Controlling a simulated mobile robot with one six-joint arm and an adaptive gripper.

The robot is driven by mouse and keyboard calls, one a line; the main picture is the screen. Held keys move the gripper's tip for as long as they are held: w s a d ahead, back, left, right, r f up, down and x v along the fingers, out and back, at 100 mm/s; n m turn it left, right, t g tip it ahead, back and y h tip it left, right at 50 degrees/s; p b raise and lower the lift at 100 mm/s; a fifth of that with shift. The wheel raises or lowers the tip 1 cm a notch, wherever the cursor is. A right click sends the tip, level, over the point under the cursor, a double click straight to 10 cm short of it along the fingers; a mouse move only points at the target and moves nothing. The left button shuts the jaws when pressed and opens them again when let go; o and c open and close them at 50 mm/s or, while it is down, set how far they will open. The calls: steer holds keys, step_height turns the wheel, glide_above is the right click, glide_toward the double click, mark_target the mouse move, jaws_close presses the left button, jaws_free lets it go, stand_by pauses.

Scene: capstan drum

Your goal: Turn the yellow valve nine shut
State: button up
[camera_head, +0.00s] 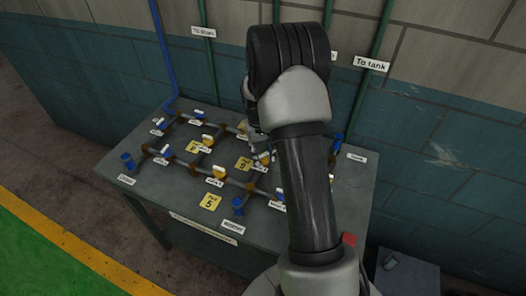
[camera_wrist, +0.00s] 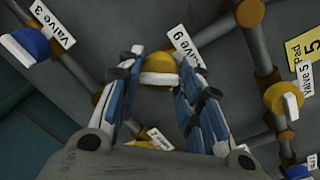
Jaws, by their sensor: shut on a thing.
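The yellow valve nine (camera_wrist: 161,63) sits between the fingertips of my gripper (camera_wrist: 162,72) in the wrist view. Its knob is yellow with a white bar on the near side, and the "Valve 9" label (camera_wrist: 185,45) is just beyond it. The two blue and grey fingers are on either side of the knob, shut on it. In the head view my gripper (camera_head: 262,157) reaches down over the middle of the table's pipework. My arm hides part of the pipes there, and I cannot make out valve nine in that view.
A blue valve with the "Valve 3" label (camera_wrist: 53,24) is at the upper left, and yellow valve five (camera_wrist: 284,100) is at the right. The grey table (camera_head: 165,205) carries several other valves, pipes and yellow pads. A brick wall (camera_head: 450,130) stands behind.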

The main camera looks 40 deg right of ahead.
mark_target(261, 154)
steer(key=m+p, duration=0.1)
steer(key=m, duration=0.4)
steer(key=shift+m, duration=0.3)
steer(key=m, duration=0.2)
steer(key=m+p, duration=0.1)
steer(key=m, duration=0.1)
steer(key=shift+w+m+g+y, duration=0.1)
steer(key=shift+m+g+y, duration=0.2)
steer(key=shift+m, duration=0.4)
steer(key=o, duration=1.1)
steer(key=shift+c, duration=0.2)
step_height(261, 154, up, 12)
steer(key=shift+w, duration=0.45)
